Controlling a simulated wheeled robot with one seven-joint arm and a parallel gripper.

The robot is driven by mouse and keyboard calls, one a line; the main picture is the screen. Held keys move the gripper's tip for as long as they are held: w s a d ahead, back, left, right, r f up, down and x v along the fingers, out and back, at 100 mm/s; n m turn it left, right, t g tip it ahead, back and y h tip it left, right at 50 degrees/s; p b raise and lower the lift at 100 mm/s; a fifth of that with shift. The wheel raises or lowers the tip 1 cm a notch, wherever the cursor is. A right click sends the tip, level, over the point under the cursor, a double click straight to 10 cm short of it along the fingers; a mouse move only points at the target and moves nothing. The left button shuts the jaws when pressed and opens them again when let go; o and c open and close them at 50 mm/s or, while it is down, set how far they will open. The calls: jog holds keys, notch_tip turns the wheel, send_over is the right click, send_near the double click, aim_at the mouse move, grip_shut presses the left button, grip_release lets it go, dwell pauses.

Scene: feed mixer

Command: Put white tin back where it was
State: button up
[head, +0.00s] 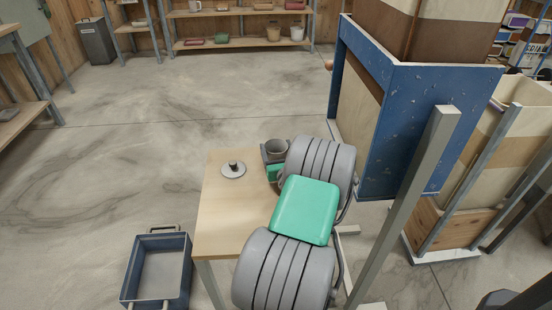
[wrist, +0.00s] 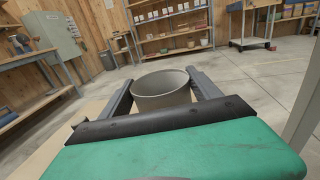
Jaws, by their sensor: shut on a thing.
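A round, open-topped tin (wrist: 162,93) sits between the two dark fingers of my gripper (wrist: 163,88) in the wrist view. It looks grey rather than bright white here, and its mouth faces up. In the head view the tin (head: 276,148) shows at the far right corner of the wooden table (head: 225,215), beyond my green and grey arm. My gripper (head: 271,156) is shut on it and partly hidden by the arm. I cannot tell whether the tin touches the tabletop.
A grey lid-like disc (head: 233,171) with a dark knob lies on the table. A blue bin (head: 158,272) stands on the floor left of it. A large blue-framed mixer (head: 400,110) stands close on the right, behind a grey post (head: 405,200). Shelves (head: 245,43) with pots stand far back.

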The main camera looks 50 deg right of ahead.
jog(key=shift+f, duration=0.9)
jog(key=o, duration=1.5)
jog(key=shift+r, duration=0.1)
jog(key=shift+s+a+r, duration=0.1)
jog(key=shift+r, duration=0.05)
jog(key=v, duration=1)
jog(key=shift+s+a, duration=0.2)
jog(key=shift+s, duration=0.15)
jog(key=shift+s+a, duration=0.3)
jog(key=shift+a, duration=0.1)
